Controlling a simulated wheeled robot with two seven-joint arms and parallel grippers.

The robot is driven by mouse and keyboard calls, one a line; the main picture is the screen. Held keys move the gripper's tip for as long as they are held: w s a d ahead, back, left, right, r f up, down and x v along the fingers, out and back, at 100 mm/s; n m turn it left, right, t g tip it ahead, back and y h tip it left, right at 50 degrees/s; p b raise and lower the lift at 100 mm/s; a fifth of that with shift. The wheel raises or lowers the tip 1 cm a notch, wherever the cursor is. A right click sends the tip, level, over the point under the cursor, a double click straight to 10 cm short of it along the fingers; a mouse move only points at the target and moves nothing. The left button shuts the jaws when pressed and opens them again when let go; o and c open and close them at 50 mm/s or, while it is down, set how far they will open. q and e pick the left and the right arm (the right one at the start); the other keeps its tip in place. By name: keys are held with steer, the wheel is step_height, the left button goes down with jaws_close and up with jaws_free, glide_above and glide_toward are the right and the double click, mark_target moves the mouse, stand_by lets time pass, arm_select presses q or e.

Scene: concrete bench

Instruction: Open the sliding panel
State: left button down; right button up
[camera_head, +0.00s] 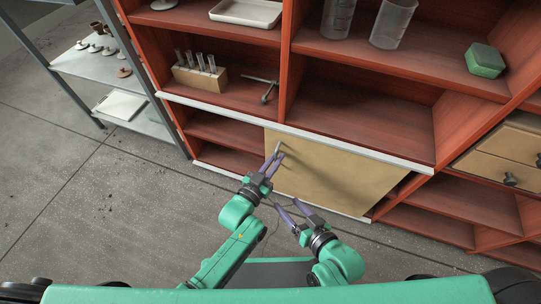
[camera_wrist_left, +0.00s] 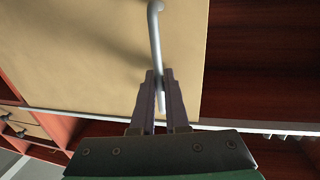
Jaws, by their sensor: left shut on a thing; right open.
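The tan sliding panel (camera_head: 335,178) sits between two pale rails low in the red cabinet, covering the right part of its compartment. The compartment's left part is open, with a bare shelf showing. The panel's grey bar handle (camera_head: 278,147) is near its left edge. My left gripper (camera_head: 274,160) is shut on this handle. In the left wrist view the handle (camera_wrist_left: 156,40) runs down between the fingers (camera_wrist_left: 160,77), with the panel (camera_wrist_left: 75,50) behind it. My right gripper (camera_head: 286,204) is open and empty, in front of the panel and below the left gripper.
The upper rail (camera_head: 215,110) and lower rail (camera_head: 225,172) edge the compartment. Above are a test-tube rack (camera_head: 200,76), a metal fitting (camera_head: 265,87), a tray (camera_head: 247,12), beakers (camera_head: 392,22) and a green box (camera_head: 485,59). Drawers (camera_head: 500,158) are at right, a grey rack (camera_head: 105,68) at left.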

arm_select(q)
steer(key=shift+f, duration=0.1)
steer(key=c, duration=1.2)
jaws_free()
arm_select(e)
steer(key=shift+s+a, duration=0.1)
steer(key=shift+a, duration=0.05)
arm_select(q)
steer(key=p+v, duration=0.4)
steer(key=v, duration=1)
steer(key=shift+s, duration=0.3)
arm_select(e)
steer(key=r+g, duration=0.1)
steer(key=d+r, duration=0.1)
steer(key=d+r+g+h, duration=0.1)
steer(key=r, duration=0.1)
steer(key=shift+w+n+g, duration=0.2)
steer(key=shift+n+g, duration=0.1)
steer(key=shift+n, duration=0.1)
arm_select(q)
steer(key=shift+a, duration=0.1)
